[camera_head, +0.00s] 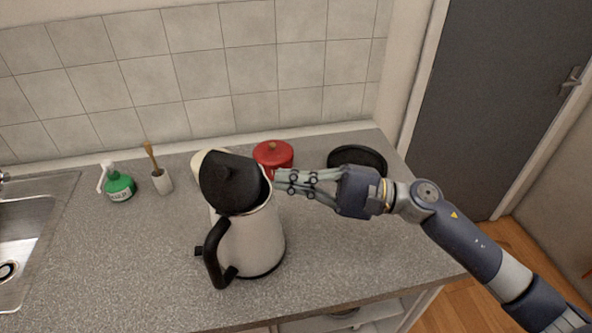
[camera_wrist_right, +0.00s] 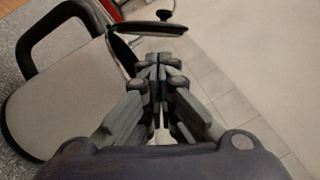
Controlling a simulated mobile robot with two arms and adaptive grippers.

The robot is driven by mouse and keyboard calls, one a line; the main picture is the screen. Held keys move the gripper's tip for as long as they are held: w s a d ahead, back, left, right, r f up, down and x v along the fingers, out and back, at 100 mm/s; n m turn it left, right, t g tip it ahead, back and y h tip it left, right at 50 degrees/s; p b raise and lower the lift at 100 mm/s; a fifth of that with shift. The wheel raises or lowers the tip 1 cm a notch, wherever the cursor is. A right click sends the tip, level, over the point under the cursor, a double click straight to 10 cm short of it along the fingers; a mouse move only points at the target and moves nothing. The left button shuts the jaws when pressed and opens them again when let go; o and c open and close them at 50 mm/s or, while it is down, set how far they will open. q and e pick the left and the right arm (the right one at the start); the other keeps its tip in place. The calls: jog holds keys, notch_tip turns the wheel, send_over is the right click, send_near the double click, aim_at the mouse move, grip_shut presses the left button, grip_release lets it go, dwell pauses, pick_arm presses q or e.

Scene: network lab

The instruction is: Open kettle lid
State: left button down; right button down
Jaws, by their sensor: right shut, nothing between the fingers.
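The kettle (camera_head: 252,243) has a pale body and a black handle, and stands upright on the counter. Its pale body (camera_wrist_right: 62,95) and handle also show in the wrist view. The black kettle lid (camera_head: 238,190) is tilted up from the rim, its knob side towards the head camera. In the wrist view the lid (camera_wrist_right: 152,29) appears nearly edge-on, sticking out from the handle side of the rim. My right gripper (camera_head: 279,182) is shut and empty, with its fingertips beside the lid's right edge; contact is unclear. The kettle's opening is hidden. My left gripper is not in view.
A red pot (camera_head: 273,154) and a black pan (camera_head: 357,158) stand behind the gripper. A cream object (camera_head: 198,160) is partly hidden behind the lid. A green bottle (camera_head: 119,187), a brush holder (camera_head: 162,181) and the sink (camera_head: 30,235) are at left. The front counter is clear.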

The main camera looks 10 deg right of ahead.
aim_at(250, 170)
jog(key=shift+p+x, duration=1.35)
jog(key=shift+x, duration=1.8)
jog(key=shift+b, duration=0.35)
jog(key=n+b, duration=0.1)
jog(key=b, duration=0.1)
jog(key=s+r+n+b, duration=0.1)
jog(key=b, duration=0.2)
jog(key=shift+a+n+g+h, duration=0.25)
jog(key=shift+n+g+h, duration=0.05)
jog(key=shift+n, duration=0.1)
jog(key=shift+s+a+r+n+b, duration=0.1)
jog(key=shift+r+n+b, duration=0.3)
jog(key=shift+b, duration=0.15)
jog(key=shift+s+r, duration=0.1)
jog(key=shift+r, duration=0.1)
